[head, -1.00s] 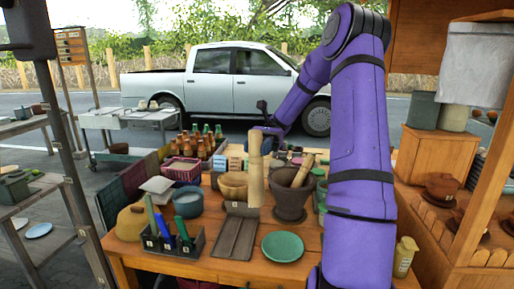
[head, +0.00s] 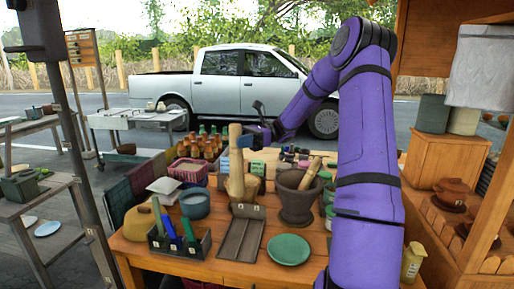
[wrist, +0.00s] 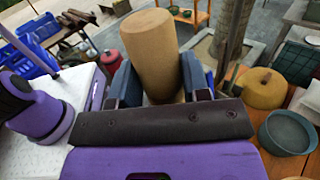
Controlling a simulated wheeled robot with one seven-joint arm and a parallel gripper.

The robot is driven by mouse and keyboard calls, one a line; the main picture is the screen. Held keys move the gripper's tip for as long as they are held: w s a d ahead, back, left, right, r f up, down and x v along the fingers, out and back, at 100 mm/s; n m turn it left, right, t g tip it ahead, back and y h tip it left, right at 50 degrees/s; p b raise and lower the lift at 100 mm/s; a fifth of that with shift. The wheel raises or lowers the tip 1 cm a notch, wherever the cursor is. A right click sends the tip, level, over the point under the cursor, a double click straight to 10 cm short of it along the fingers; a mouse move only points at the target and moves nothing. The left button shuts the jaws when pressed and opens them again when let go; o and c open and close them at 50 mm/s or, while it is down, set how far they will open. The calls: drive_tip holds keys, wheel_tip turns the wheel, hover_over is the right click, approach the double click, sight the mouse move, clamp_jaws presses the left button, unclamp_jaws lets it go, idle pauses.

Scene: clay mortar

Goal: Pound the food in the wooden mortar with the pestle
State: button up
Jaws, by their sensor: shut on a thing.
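The pestle (head: 235,155), a thick light-wood cylinder, stands roughly upright in the head view. My gripper (head: 244,138) is shut around its upper part. In the wrist view the pestle (wrist: 150,50) sits between the two blue finger pads of my gripper (wrist: 157,88). The wooden mortar (head: 254,184), a light-wood bowl, is on the table at the pestle's lower end. The pestle overlaps the mortar in the head view; I cannot tell whether its tip is inside or in front. The food in the mortar is hidden.
A dark clay mortar (head: 297,207) with its own pestle (head: 310,172) stands close on the right. A green plate (head: 289,249), a grey tray (head: 239,240), a utensil holder (head: 180,246) and a blue-grey bowl (head: 195,204) are nearby. Bottles (head: 205,143) stand behind.

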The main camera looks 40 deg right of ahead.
drive_tip(key=w+d+f+m+t+h, duration=0.2)
drive_tip(key=w+d+m+t+h, duration=0.5)
drive_tip(key=w, duration=0.3)
drive_tip(key=w+d+f+m+t+h, duration=0.1)
drive_tip(key=w+d+m+t+h, duration=0.6)
drive_tip(key=w, duration=0.3)
drive_tip(key=w+d+f+m+t+h, duration=0.1)
drive_tip(key=d+f+m+h, duration=0.1)
drive_tip(key=f, duration=0.5)
drive_tip(key=w+d+f+m+h, duration=0.2)
drive_tip(key=d+f+h, duration=0.1)
drive_tip(key=f, duration=0.4)
drive_tip(key=shift+d+f+t+h, duration=0.25)
drive_tip(key=shift+t+h, duration=0.15)
drive_tip(key=shift+h, duration=0.1)
drive_tip(key=shift+f, duration=0.1)
drive_tip(key=shift+s+f, duration=0.1)
drive_tip(key=shift+f, duration=2.6)
